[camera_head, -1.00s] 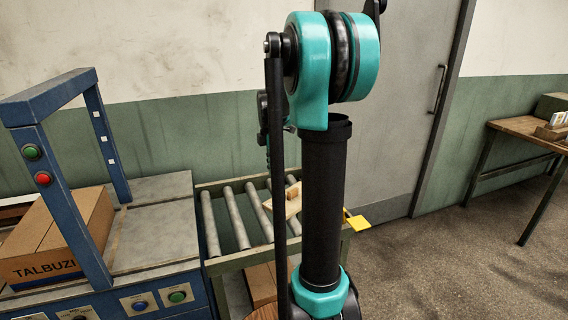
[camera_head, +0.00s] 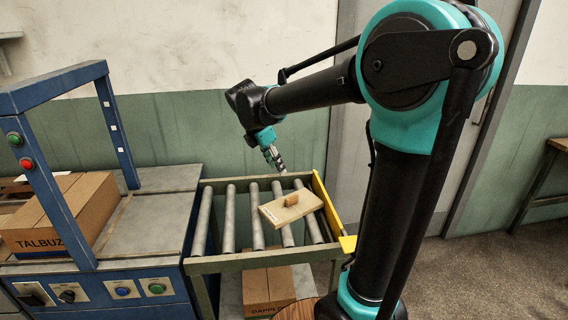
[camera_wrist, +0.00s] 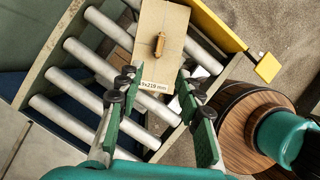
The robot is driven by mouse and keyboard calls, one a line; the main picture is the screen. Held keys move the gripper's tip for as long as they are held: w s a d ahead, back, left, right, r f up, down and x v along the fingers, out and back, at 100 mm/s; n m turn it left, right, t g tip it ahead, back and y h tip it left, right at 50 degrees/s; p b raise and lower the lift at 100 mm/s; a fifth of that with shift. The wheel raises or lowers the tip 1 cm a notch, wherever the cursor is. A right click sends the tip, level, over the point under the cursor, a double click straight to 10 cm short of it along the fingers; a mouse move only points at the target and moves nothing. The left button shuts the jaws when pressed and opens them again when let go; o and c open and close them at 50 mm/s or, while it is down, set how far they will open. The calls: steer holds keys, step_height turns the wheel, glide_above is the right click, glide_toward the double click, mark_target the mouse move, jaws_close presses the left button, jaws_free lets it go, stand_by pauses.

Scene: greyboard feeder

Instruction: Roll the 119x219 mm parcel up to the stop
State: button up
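The parcel (camera_head: 283,215), a flat tan board with a small brown block on top, lies skewed on the rollers. In the wrist view, the parcel (camera_wrist: 150,62) carries a white label partly reading "x219 mm". The yellow stop (camera_head: 328,207) runs along the right end of the conveyor. The parcel's right corner is close to it; I cannot tell whether they touch. The stop also shows in the wrist view (camera_wrist: 217,27). My gripper (camera_head: 274,160) is above and behind the parcel. In the wrist view my gripper (camera_wrist: 160,84) is open and empty, its fingers either side of the label end.
The roller conveyor (camera_head: 219,264) has free rollers left of the parcel. A blue-framed machine (camera_head: 62,190) with a TALBUZ carton (camera_head: 85,205) stands at left. Another carton (camera_head: 268,285) sits under the conveyor. A wooden barrel (camera_wrist: 240,110) stands beside the conveyor.

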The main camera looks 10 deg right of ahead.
mark_target(292, 196)
steer(key=shift+d+f, duration=0.1)
steer(key=x, duration=1.7)
steer(key=shift+f, duration=0.2)
steer(key=shift+c, duration=0.6)
jaws_close()
